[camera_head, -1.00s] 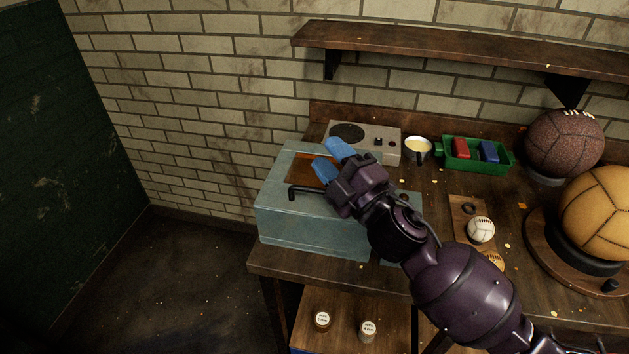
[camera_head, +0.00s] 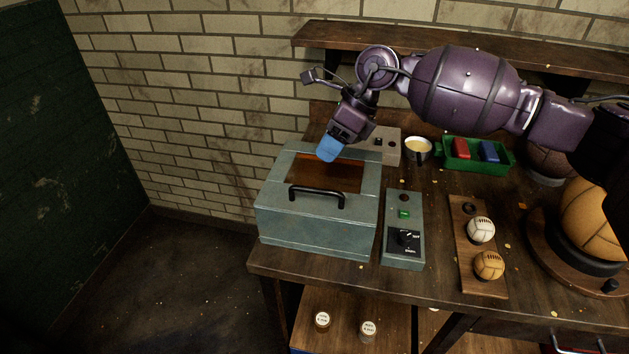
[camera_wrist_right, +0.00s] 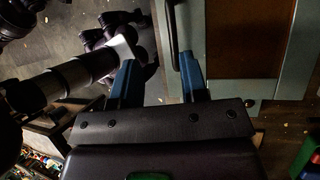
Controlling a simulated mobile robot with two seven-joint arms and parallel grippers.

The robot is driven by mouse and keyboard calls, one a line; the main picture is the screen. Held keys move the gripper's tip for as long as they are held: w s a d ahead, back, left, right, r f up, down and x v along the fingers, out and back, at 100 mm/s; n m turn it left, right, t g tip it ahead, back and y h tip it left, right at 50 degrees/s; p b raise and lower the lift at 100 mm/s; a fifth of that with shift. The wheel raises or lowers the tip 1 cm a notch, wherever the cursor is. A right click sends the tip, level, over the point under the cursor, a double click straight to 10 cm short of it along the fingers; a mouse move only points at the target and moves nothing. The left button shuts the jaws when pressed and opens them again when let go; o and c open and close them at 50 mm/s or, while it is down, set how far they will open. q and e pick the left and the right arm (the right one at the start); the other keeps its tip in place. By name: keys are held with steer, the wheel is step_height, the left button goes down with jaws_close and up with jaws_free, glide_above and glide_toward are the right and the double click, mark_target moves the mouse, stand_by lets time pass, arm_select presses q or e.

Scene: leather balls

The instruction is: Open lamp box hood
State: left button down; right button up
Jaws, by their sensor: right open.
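The lamp box (camera_head: 315,232) is a grey-teal metal box at the left end of the workbench. Its hood has an amber window (camera_head: 335,178) and a black bar handle (camera_head: 316,195) along the front, and looks closed. My right gripper (camera_head: 328,149) is over the back of the hood, behind the handle, with its blue fingers pointing down. Whether the fingers touch the hood is unclear. In the right wrist view, the fingers (camera_wrist_right: 158,78) are apart with nothing between them, and the handle (camera_wrist_right: 172,38) shows beyond them. My left gripper is not in view.
A control box (camera_head: 403,228) with a dial stands right of the lamp box. A wooden strip with two small balls (camera_head: 481,230), a cup (camera_head: 418,150) and a green tray (camera_head: 475,166) are further right. A shelf (camera_head: 450,48) hangs above, behind my right arm.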

steer(key=shift+h, duration=0.5)
steer(key=x, duration=0.3)
steer(key=p+x, duration=0.1)
steer(key=x, duration=0.2)
steer(key=w+d+x, duration=0.1)
steer(key=x, duration=0.2)
steer(key=shift+s+a+f+p, duration=0.1)
steer(key=shift+f+p, duration=0.25)
steer(key=shift+f, duration=0.3)
jaws_close()
